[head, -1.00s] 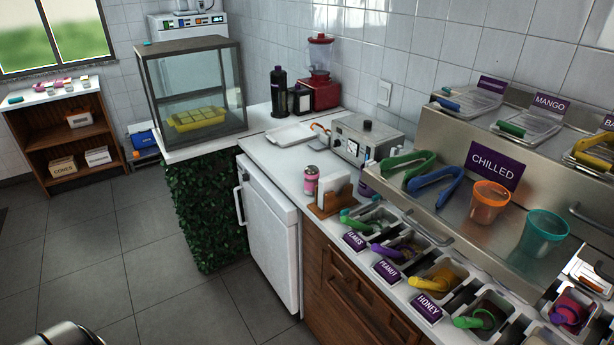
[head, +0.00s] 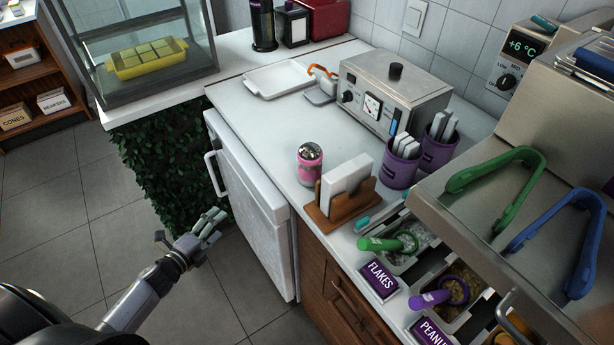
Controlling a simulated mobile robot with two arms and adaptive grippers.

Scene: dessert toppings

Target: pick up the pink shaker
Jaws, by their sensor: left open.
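The pink shaker (head: 310,166) stands upright on the white counter, with a metal perforated top and a pink body. It is just left of the wooden napkin holder (head: 343,192), with a small gap or near contact that I cannot tell. My left gripper (head: 210,222) is open and empty in front of the white fridge door, lower left of the shaker and apart from it. My right gripper is out of view.
A control box (head: 395,92) and purple cutlery cups (head: 401,163) stand behind the shaker. A white tray (head: 288,80) lies further back. Topping bins with tongs and a FLAKES label (head: 379,280) are at right. The counter left of the shaker (head: 262,130) is clear.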

